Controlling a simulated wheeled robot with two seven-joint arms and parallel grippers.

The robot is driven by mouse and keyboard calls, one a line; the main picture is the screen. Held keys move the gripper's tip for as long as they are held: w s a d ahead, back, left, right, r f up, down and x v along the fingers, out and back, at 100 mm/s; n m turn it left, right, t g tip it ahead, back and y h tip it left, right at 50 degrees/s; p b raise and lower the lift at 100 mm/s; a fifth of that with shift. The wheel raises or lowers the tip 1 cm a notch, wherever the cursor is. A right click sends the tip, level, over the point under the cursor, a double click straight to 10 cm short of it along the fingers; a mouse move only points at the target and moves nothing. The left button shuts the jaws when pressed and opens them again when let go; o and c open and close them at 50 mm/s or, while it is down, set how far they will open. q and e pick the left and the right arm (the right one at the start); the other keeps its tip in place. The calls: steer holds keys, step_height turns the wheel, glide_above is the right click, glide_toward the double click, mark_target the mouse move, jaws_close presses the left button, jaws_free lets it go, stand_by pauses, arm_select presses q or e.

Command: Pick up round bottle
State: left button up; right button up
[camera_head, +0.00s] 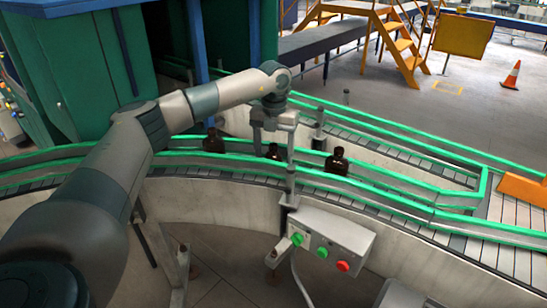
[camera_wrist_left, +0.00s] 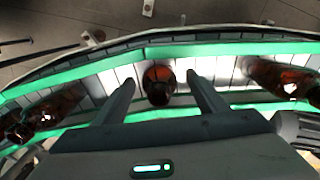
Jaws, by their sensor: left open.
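Several dark amber bottles stand on the conveyor between green rails. In the head view one is at the left (camera_head: 214,140), a small one is in the middle (camera_head: 273,152), and a wider one is at the right (camera_head: 337,161). My left gripper (camera_head: 272,136) points down over the middle bottle; its fingers are hard to make out there. In the left wrist view my left gripper (camera_wrist_left: 160,80) is open, with a finger on each side of a round-looking amber bottle (camera_wrist_left: 158,88). Gaps show between the bottle and both fingers. My right gripper is not in view.
Green guard rails (camera_head: 400,188) run along both sides of the curved conveyor. A control box with green and red buttons (camera_head: 331,242) stands at the front.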

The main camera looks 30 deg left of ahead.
arm_select(q)
steer(key=shift+a+f, duration=0.1)
steer(key=shift+f, duration=0.9)
steer(key=c, duration=1.2)
